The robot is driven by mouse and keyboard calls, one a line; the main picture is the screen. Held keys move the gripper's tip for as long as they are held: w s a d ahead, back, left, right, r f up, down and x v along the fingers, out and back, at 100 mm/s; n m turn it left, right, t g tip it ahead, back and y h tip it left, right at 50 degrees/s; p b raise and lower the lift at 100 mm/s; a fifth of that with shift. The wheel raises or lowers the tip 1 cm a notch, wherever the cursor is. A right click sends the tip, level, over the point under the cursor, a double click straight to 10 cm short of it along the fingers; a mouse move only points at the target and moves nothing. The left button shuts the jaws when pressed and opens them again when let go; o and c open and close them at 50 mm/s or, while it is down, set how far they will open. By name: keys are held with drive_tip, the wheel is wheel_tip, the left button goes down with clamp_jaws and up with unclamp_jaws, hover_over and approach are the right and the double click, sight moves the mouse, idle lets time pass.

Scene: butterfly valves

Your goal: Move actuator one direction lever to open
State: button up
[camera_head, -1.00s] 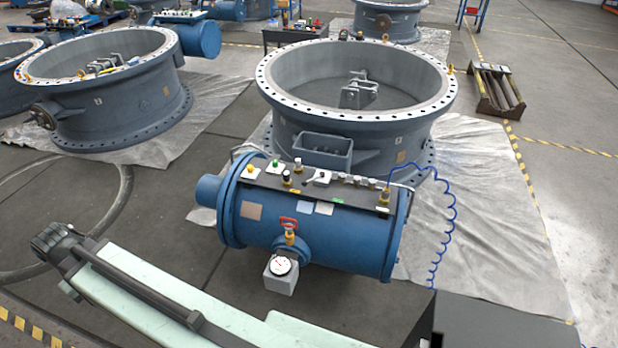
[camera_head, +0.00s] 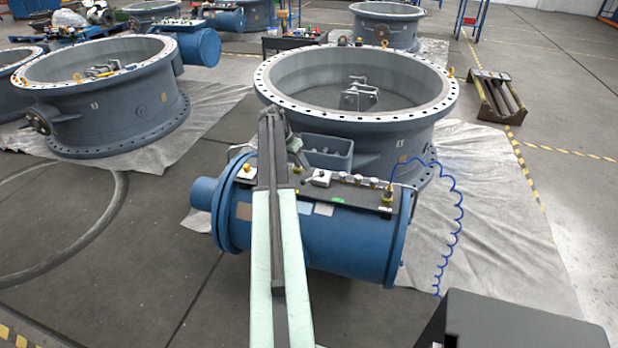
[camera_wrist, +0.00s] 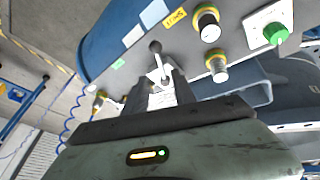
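Actuator one is a blue horizontal cylinder (camera_head: 350,240) in front of a large grey valve ring, with a dark control panel along its top. In the wrist view the direction lever (camera_wrist: 155,48) has a black ball knob and a metal stem, rising from a white plate (camera_wrist: 161,99). My gripper (camera_wrist: 158,86) is open, with dark fingers on either side of the lever's lower part in this view. The knob shows beyond the fingertips; contact cannot be told. In the head view my arm crosses the actuator and the fingers are hard to make out. The lever's white block (camera_head: 320,178) shows there.
In the wrist view a green knob (camera_wrist: 276,34) and two yellow-ringed knobs (camera_wrist: 217,66) share the panel. A blue coiled hose (camera_head: 459,205) hangs at the actuator's right. The grey valve ring (camera_head: 375,145) stands behind. Open floor lies at left.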

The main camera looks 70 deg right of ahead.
drive_tip(key=b+x, duration=0.7)
drive_tip(key=shift+s+f, duration=0.1)
drive_tip(key=shift+f, duration=0.3)
drive_tip(key=shift+r, duration=0.1)
clamp_jaws()
idle(0.8)
